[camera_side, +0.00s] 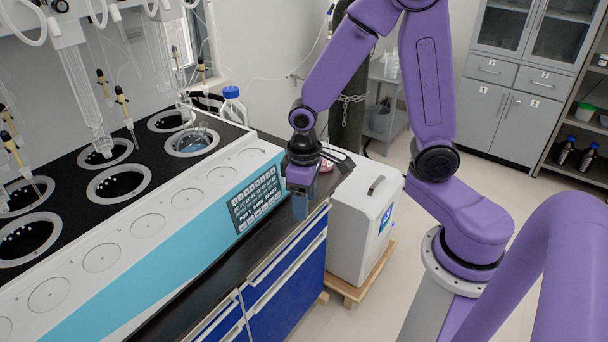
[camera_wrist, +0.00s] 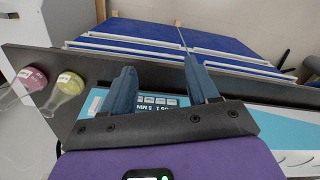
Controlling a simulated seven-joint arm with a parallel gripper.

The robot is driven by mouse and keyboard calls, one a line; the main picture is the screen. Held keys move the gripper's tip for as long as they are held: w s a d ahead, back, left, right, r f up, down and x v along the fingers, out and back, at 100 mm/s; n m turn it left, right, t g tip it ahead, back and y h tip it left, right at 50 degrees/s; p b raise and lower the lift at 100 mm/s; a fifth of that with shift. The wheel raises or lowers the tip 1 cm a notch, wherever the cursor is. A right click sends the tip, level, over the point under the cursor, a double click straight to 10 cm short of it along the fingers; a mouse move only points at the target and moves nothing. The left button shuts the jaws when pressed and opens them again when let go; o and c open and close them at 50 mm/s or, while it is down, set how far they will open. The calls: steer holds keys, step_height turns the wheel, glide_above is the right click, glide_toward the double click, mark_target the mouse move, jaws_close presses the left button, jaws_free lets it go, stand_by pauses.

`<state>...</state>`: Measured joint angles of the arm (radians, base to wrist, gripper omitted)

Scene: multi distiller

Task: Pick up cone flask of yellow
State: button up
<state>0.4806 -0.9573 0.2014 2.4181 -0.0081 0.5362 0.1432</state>
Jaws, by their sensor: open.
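The yellow cone flask (camera_wrist: 70,84) is at the left of the wrist view, clear glass with yellow at its wide end. It stands on the dark bench top, left of my gripper in that view and apart from it. My gripper (camera_wrist: 158,70) is open with nothing between its two dark blue fingers. In the side view my gripper (camera_side: 300,206) points down near the bench's front edge, beside the control panel. I cannot make out the yellow flask in the side view; my wrist hides part of that bench area.
A pink flask (camera_wrist: 32,80) stands close beside the yellow one, on its left. The white distiller (camera_side: 145,228) with its control panel (camera_side: 256,199) is close to my gripper. A white box unit (camera_side: 362,222) stands beyond the bench end. Blue drawers (camera_side: 290,282) lie below the bench edge.

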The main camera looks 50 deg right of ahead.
steer(key=w+d+f+m, duration=0.5)
steer(key=d+f+m, duration=0.2)
steer(key=f, duration=0.2)
steer(key=s+d+f+m+t, duration=0.2)
steer(key=s+d+f+m, duration=0.2)
steer(key=d+f+m, duration=0.6)
step_height(320, 180, up, 11)
steer(key=s+d+n+t+h, duration=0.15)
steer(key=n+t+h, duration=0.25)
steer(key=n+t, duration=0.9)
steer(key=w+d+m+t, duration=0.1)
steer(key=w, duration=0.3)
steer(key=w+d+m, duration=0.1)
steer(key=w, duration=0.2)
steer(key=w+d+m+t, duration=0.1)
steer(key=w, duration=0.3)
steer(key=shift+w+f+t, duration=0.2)
steer(key=shift+w+t, duration=0.1)
steer(key=shift+w, duration=0.05)
steer(key=shift+x, duration=2.7)
steer(key=shift+a+f, duration=0.15)
jaws_close()
